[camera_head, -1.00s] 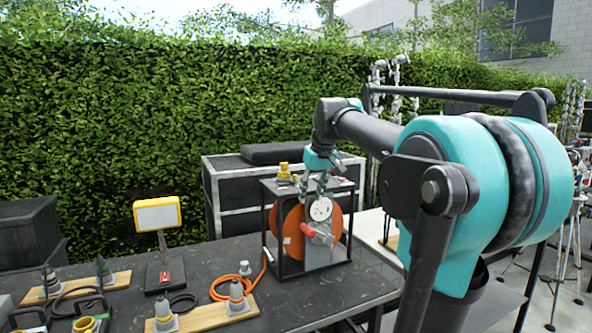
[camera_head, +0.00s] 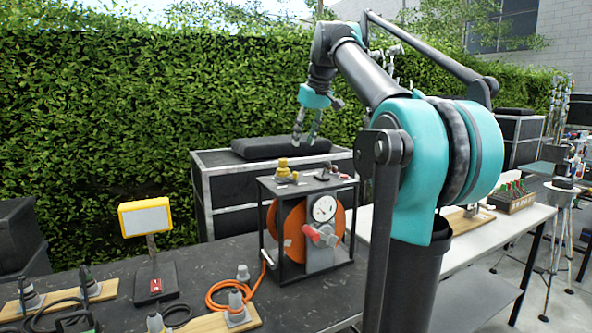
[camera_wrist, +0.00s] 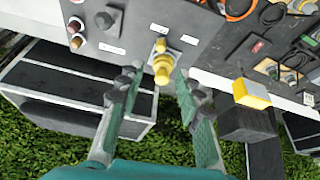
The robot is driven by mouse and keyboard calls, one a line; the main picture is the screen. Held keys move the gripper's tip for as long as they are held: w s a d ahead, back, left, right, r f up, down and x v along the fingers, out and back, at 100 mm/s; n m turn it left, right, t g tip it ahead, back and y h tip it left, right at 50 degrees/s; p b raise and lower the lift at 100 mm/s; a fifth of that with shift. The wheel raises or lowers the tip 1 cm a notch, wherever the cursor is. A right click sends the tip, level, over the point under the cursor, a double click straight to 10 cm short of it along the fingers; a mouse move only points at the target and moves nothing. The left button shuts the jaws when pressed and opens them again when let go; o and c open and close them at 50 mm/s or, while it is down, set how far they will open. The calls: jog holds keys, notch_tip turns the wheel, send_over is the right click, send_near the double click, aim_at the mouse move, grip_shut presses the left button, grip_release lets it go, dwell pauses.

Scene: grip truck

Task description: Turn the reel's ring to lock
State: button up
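The orange cable reel (camera_head: 292,232) sits in a black frame on the dark table. Its front panel has a round white dial (camera_head: 324,208) and a red handle (camera_head: 318,235). A yellow fitting (camera_head: 283,168) stands on the left of the frame's top; it also shows in the wrist view (camera_wrist: 161,70). Which part of it is the ring is too small to tell. My gripper (camera_head: 306,140) is open and empty, pointing down above the frame. In the wrist view my gripper's fingers (camera_wrist: 157,85) appear on either side of the yellow fitting, apart from it.
Dark knobs (camera_head: 327,170) stand on the frame's top, right of the fitting. A yellow lamp (camera_head: 150,218) and an orange cable (camera_head: 218,296) are on the table to the left. A large black case (camera_head: 207,190) stands behind.

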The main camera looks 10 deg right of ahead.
aim_at(294, 176)
jog(key=x, duration=1.2)
jog(key=shift+s, duration=0.1)
jog(key=shift+c, duration=0.4)
grip_shut()
